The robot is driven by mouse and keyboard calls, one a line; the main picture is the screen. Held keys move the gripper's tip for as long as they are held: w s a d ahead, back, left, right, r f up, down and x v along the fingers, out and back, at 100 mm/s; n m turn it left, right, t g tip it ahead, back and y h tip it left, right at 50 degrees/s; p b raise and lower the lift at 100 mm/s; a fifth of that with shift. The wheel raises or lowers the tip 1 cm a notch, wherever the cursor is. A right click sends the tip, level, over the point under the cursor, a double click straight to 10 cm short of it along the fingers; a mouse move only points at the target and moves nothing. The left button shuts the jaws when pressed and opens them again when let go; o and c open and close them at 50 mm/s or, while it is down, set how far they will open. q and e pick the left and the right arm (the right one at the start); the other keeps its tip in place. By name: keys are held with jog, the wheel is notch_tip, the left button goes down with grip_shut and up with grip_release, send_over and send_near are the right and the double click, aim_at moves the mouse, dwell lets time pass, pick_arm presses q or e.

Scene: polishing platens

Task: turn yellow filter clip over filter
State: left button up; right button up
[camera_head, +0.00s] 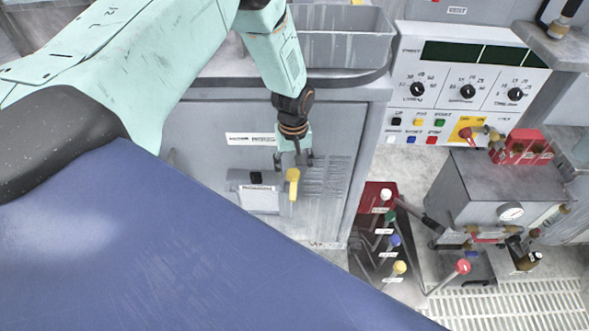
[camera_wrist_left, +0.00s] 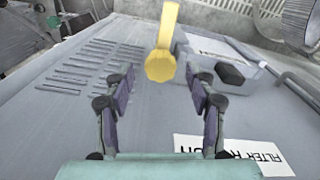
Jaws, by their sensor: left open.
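The yellow filter clip (camera_head: 293,182) is a small upright yellow handle on the front of the grey cabinet. It also shows in the left wrist view (camera_wrist_left: 162,58), with its rounded end between and just beyond my fingertips. My left gripper (camera_head: 294,162) is open right above the clip, and its fingers (camera_wrist_left: 160,85) stand to either side with nothing between them. The filter (camera_head: 257,198) appears to be the pale panel with a black knob, left of the clip in the head view. The black knob (camera_wrist_left: 230,73) shows right of the clip in the wrist view. My right gripper is not seen.
A vent grille (camera_head: 327,180) lies right of the clip on the cabinet front. A red block with several coloured levers (camera_head: 378,200) stands further right. A control panel (camera_head: 465,80) and a grey machine with a gauge (camera_head: 500,190) are at the right.

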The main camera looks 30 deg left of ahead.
pick_arm(q)
jog(key=shift+f, duration=0.45)
jog(key=shift+a+f, duration=0.1)
jog(key=shift+c, duration=0.7)
jog(key=c, duration=1)
